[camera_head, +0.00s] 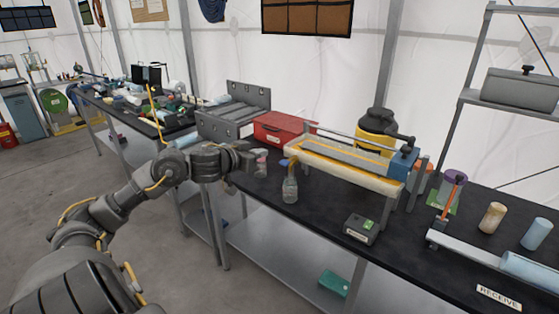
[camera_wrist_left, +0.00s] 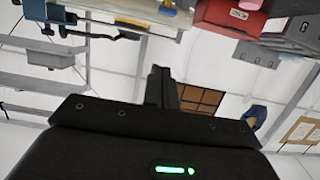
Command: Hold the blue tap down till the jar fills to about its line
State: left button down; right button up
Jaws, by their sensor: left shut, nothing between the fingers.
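The small blue tap (camera_head: 293,160) shows at the near left end of the long pale tray with yellow edges (camera_head: 345,176). A clear jar (camera_head: 290,189) stands upright on the black bench just below the tap. Its line and any liquid level are too small to tell. My left gripper (camera_head: 254,160) is shut and empty, to the left of the tap and apart from it. Its closed fingers (camera_wrist_left: 161,88) also show in the left wrist view, where the scene appears upside down. My right gripper is not in view.
A small pink-topped container (camera_head: 261,163) stands close by my left gripper. A red box (camera_head: 280,128) is behind.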

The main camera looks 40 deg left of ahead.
pick_arm(q)
jog(key=p, duration=0.2)
send_near(289, 160)
jog(key=w+r, duration=0.4)
jog(key=w, duration=0.1)
notch_tip(289, 160, down, 4)
jog(key=shift+s+f+p, duration=0.1)
jog(key=shift+s+p, duration=0.05)
jog(key=shift+p, duration=0.3)
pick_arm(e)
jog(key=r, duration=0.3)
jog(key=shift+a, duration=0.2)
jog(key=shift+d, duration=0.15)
